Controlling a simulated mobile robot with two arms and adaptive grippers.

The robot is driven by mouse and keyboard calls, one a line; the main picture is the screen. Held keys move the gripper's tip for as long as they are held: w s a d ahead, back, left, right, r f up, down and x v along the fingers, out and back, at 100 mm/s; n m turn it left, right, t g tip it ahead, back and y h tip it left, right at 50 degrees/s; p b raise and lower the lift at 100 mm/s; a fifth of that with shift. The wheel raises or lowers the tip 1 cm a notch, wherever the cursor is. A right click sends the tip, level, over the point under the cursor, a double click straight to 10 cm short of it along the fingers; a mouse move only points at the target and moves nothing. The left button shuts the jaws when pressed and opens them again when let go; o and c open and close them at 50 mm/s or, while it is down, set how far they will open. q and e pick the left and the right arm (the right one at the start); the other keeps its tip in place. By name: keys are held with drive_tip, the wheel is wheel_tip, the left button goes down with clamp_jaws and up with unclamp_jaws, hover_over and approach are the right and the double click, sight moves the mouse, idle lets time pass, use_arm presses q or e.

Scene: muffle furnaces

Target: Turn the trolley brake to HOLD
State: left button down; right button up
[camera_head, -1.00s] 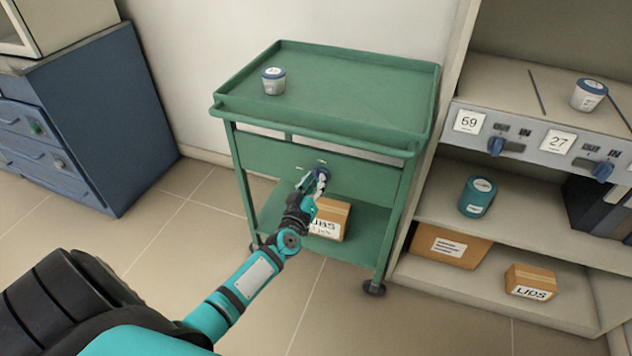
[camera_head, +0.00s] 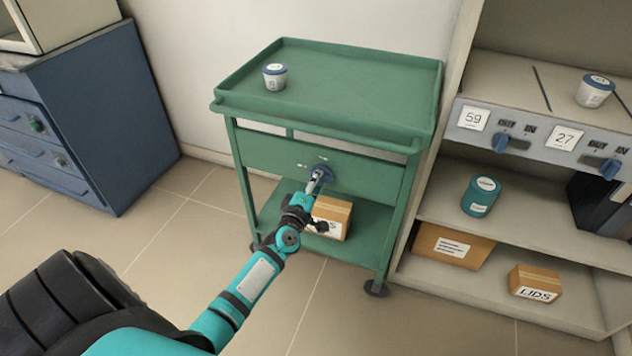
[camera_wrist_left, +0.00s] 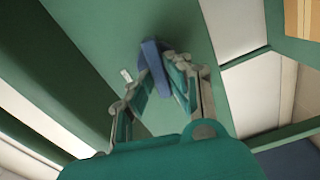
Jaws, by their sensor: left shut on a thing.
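The green trolley (camera_head: 262,156) stands against the wall with a blue brake knob (camera_head: 325,171) on its front panel. Small light marks sit beside and above the knob; their lettering is too small to read. My left gripper (camera_head: 315,182) is at the knob. In the left wrist view the gripper (camera_wrist_left: 168,85) is shut on the blue knob (camera_wrist_left: 154,68), which lies between its fingers and looks slightly tilted. A light mark (camera_wrist_left: 126,75) shows on the green panel left of it. My right gripper is not in view.
A white jar (camera_head: 275,78) stands on the trolley's top tray (camera_head: 345,85). A cardboard box (camera_head: 330,215) is on its lower shelf. Shelves with blue knobs (camera_head: 501,142) stand close on the right, and a blue cabinet (camera_head: 85,120) at left. Floor between is clear.

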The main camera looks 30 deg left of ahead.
use_arm(q)
drive_tip(key=shift+f+n, duration=0.1)
drive_tip(key=shift+n, duration=1.1)
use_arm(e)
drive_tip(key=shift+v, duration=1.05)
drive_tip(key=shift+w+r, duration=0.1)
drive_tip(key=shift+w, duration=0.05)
use_arm(q)
drive_tip(key=c, duration=1.3)
unclamp_jaws()
drive_tip(key=v, duration=1.2)
